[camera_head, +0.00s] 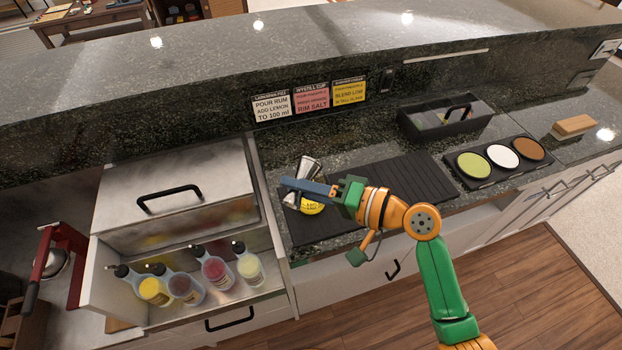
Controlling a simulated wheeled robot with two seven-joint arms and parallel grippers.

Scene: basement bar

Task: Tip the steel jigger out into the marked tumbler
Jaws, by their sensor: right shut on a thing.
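My right gripper (300,187) reaches in from the right over the left end of a black ribbed bar mat (415,185). It is shut on the steel jigger (308,165), a shiny double-cone cup that sticks out above and below the fingers and looks tilted. A yellow round patch with dark writing (312,208) shows just below the fingers, partly covered by the gripper. I cannot make out a tumbler around it, or whether the jigger touches anything there. My left gripper is not in view.
An open steel-lidded well with several squeeze bottles (215,270) lies left. A red press (65,265) stands far left. A black caddy (445,118), a tray of three round rimmers (502,156) and a wooden block (575,125) are right. Three recipe cards (311,98) line the back wall.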

